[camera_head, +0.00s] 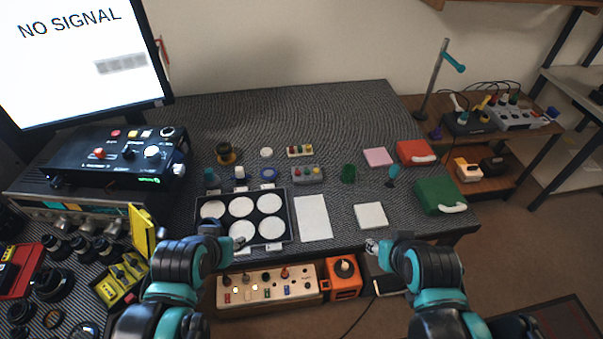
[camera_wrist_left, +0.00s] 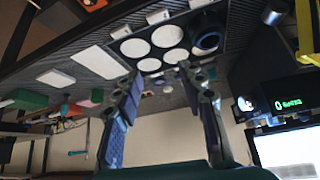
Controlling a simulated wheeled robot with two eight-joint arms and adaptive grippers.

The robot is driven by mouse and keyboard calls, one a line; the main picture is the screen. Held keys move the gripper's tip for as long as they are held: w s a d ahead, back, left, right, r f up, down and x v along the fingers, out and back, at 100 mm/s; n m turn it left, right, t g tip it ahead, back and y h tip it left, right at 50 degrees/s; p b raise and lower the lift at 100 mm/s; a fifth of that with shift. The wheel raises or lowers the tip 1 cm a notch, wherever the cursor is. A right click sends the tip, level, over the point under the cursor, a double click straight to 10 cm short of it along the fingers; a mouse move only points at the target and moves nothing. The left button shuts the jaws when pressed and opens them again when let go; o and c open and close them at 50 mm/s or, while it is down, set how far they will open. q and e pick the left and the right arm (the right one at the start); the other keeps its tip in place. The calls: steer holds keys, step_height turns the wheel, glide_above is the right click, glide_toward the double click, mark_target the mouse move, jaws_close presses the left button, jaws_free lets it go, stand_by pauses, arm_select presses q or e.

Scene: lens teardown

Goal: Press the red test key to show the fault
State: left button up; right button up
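The black test unit (camera_head: 108,160) sits at the left under the screen. A red key (camera_head: 116,134) stands at its back edge beside a yellow and a white one, and a separate red knob (camera_head: 99,153) is on its front part. The screen (camera_head: 78,55) reads NO SIGNAL. My left gripper (camera_head: 226,238) is over the near edge of the parts tray, to the right of the unit and apart from it. In the left wrist view its fingers (camera_wrist_left: 163,78) are spread with nothing between them. My right gripper (camera_head: 373,246) is at the table's front edge; its fingers are too small to read.
The tray (camera_head: 288,217) holds several white discs. White pads (camera_head: 313,218), green (camera_head: 440,194) and red (camera_head: 417,153) boxes lie to the right. A yellow upright piece (camera_head: 143,231) stands between my left arm and the unit. Small parts line the back of the mat.

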stand_by(0.4)
arm_select(q)
jaws_close()
stand_by(1.2)
